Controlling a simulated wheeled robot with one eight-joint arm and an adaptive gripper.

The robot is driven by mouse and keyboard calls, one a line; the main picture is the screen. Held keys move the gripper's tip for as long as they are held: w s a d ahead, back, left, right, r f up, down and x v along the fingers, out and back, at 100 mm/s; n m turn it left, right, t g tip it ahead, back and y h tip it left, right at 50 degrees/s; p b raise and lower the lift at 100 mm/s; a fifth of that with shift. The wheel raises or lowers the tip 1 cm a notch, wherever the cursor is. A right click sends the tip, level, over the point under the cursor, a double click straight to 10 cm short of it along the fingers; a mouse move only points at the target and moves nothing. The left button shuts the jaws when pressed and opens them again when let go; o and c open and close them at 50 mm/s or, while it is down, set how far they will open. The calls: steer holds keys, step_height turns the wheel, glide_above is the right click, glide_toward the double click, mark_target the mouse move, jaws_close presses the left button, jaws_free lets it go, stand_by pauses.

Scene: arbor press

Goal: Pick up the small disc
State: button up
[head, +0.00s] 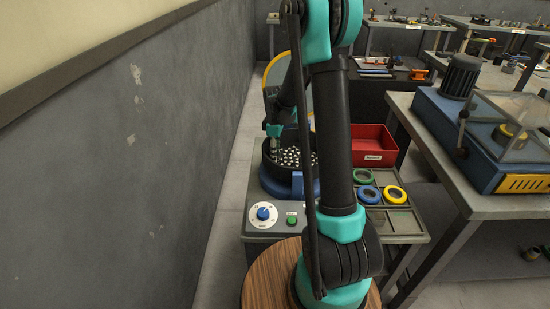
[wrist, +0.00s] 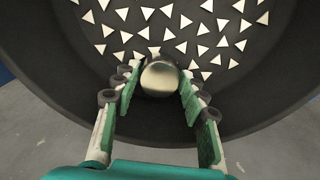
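The small disc (wrist: 160,77) looks like a shiny round metal piece in the wrist view. It lies inside the dark round bowl (wrist: 250,108), near the bowl's wall. My gripper (wrist: 160,84) is open, with one green-padded finger on each side of the disc. I cannot tell whether the fingertips touch it. In the head view my gripper (head: 274,148) reaches down into the left part of the bowl (head: 268,165), and the disc cannot be made out there.
Several pale triangular pieces (wrist: 181,46) cover the bowl floor. Beside the bowl are a red bin (head: 372,140) and a tray with green (head: 362,176), blue (head: 368,194) and yellow (head: 395,194) rings. A grey wall (head: 130,150) stands at the left.

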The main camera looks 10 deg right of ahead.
steer(key=c, duration=0.7)
